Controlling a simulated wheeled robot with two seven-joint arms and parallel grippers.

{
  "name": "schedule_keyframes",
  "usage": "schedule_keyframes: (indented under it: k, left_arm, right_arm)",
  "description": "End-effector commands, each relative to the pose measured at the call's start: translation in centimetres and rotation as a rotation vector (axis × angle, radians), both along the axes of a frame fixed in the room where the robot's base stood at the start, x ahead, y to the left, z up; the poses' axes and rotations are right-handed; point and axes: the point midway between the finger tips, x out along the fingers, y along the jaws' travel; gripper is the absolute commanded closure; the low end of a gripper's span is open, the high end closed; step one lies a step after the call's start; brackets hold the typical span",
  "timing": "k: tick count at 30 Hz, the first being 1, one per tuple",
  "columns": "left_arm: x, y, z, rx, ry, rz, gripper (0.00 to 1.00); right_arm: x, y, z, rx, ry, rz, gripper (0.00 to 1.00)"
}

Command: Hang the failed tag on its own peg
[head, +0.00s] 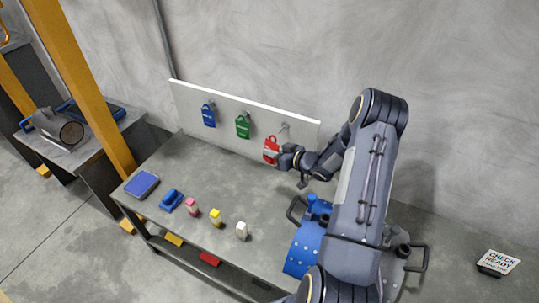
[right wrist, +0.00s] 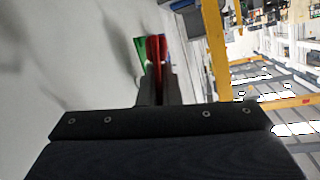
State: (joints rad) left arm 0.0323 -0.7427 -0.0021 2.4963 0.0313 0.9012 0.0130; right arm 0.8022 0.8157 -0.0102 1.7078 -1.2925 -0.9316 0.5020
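The red tag (head: 270,148), which I take to be the failed tag, is at the right part of the white board (head: 190,105). My right gripper (head: 279,153) is at its right edge and looks shut on it. In the right wrist view the red tag (right wrist: 157,48) shows edge-on between the fingertips (right wrist: 156,80). A peg (head: 284,126) shows just above and right of the red tag; I cannot tell whether they touch. The blue tag (head: 208,115) and green tag (head: 242,126) hang on the board to the left. My left gripper is not in view.
The grey bench (head: 190,160) carries a blue tray (head: 142,185), a blue stamp-like object (head: 171,200) and several small coloured-top pieces (head: 215,217). A "CHECK READY" sign (head: 497,263) is at right.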

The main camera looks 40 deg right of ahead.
Motion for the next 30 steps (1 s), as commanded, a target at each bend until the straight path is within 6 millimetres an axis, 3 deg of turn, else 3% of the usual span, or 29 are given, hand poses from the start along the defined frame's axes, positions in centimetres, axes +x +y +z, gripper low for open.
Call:
schedule_keyframes:
  k: [30]
  left_arm:
    - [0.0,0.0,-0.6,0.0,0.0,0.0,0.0]
  right_arm:
    - [2.6,-5.1,-0.9,-0.001,-0.001,-0.001,1.0]
